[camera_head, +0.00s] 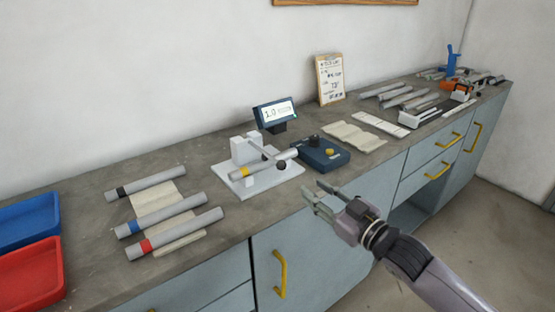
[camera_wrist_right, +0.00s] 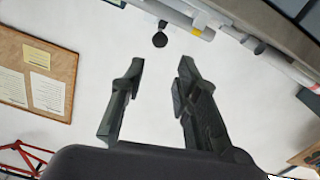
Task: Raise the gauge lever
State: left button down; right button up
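The gauge jig is a white block on a white plate (camera_head: 287,173) in the head view. Its lever (camera_head: 265,152) is a thin bar that slants down from the block to a dark end. A grey tube with a yellow band (camera_head: 240,173) lies across the jig. In the right wrist view, the yellow-banded tube (camera_wrist_right: 180,14) and a round black knob (camera_wrist_right: 160,40) show at the top, beyond the fingers. My right gripper (camera_head: 312,198) is open and empty in front of the counter edge, apart from the lever; its fingers (camera_wrist_right: 152,88) stand spread. My left gripper is not in view.
A blue box with a yellow button (camera_head: 325,156) sits right of the jig, with a display (camera_head: 275,113) behind. Several banded tubes (camera_head: 172,230) lie on cloths at left, near blue (camera_head: 28,222) and red (camera_head: 30,276) trays. Yellow-handled drawers line the counter front.

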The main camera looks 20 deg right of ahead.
aim_at(275, 162)
jog(key=p+x, duration=0.1)
jog(key=x, duration=1.4)
jog(key=shift+w+p, duration=0.2)
jog(key=shift+p, duration=0.1)
jog(key=shift+w+a+f, duration=0.1)
jog(key=shift+w+a, duration=0.15)
jog(key=shift+w, duration=0.15)
jog(key=shift+c, duration=0.5)
grip_shut()
jog(key=shift+f, duration=0.1)
